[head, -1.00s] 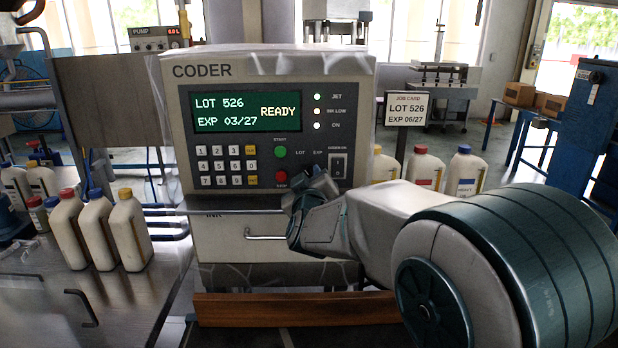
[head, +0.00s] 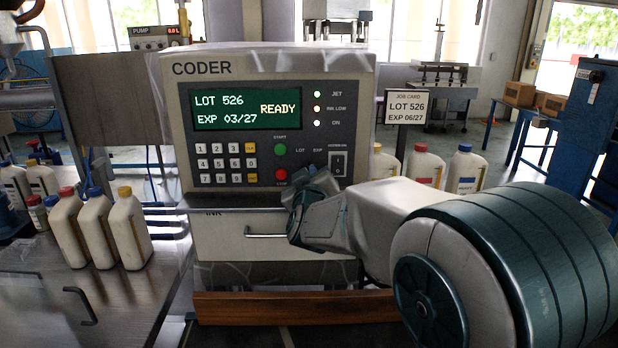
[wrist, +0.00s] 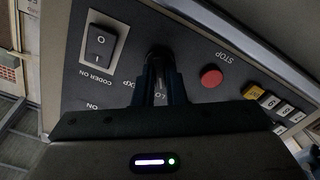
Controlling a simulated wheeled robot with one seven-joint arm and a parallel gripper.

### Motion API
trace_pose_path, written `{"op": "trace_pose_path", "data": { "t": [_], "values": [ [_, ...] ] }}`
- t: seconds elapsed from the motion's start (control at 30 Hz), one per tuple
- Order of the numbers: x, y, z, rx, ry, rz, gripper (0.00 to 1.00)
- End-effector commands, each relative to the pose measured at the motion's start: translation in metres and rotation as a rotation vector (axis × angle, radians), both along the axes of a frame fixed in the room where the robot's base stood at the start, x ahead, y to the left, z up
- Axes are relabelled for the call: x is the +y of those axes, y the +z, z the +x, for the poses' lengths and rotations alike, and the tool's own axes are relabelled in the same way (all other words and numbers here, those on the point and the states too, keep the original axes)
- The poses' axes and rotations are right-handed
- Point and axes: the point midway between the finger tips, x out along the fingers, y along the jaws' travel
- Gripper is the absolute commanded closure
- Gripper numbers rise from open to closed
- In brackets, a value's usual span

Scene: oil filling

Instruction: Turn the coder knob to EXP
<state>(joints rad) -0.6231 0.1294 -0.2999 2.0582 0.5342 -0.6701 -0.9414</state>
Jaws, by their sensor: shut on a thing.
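The grey coder (head: 345,80) stands in the middle of the head view. Its green display (head: 247,108) reads LOT 526, EXP 03/27 and READY. The LOT and EXP marks of the knob show on the panel above my gripper (head: 318,183), which hides the knob in that view. In the wrist view the dark knob (wrist: 158,54) sits at the tips of my gripper (wrist: 160,88), whose fingers are shut on it. The LOT and EXP labels there are partly covered by the fingers, and I cannot tell which one the knob points to.
A red stop button (wrist: 211,78) and a black rocker switch (wrist: 101,43) lie close on either side of the fingers. The ink drawer handle (head: 265,235) sticks out below. A job card (head: 407,107) reads LOT 526, EXP 06/27. Bottles (head: 128,228) stand at left.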

Motion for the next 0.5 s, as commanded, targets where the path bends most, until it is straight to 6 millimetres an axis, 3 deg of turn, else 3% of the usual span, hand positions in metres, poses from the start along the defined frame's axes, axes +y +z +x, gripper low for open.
{"op": "trace_pose_path", "data": {
  "t": [0.5],
  "values": [
    [-0.0017, -0.0036, -0.0002, 0.0, 0.0, 0.428, 1.0]
  ]
}}
